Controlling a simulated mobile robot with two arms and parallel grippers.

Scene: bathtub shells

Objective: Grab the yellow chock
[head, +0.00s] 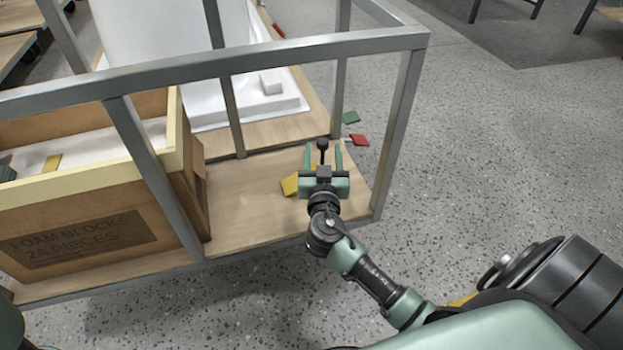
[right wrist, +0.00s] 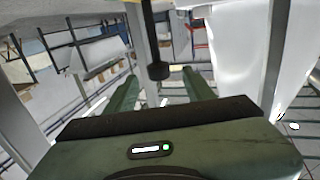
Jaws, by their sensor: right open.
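A yellow chock (head: 290,185) lies on the wooden deck inside the grey metal frame, at its right end. My right gripper (head: 323,155) is above the deck in the head view, and its body partly covers the chock's right side. The gripper is open, with its two green fingers apart and pointing away from the chock. The right wrist view shows the same open fingers (right wrist: 162,85) with no chock between them. A second yellow piece (head: 52,163) lies in the wooden crate at left.
Grey frame bars (head: 250,60) surround the deck. The crate (head: 90,225) marked "FOAM BLOCKS" stands left; a white tub shell (head: 165,45) stands behind. Green (head: 351,117) and red (head: 360,140) pieces lie beyond my gripper. The floor at right is open.

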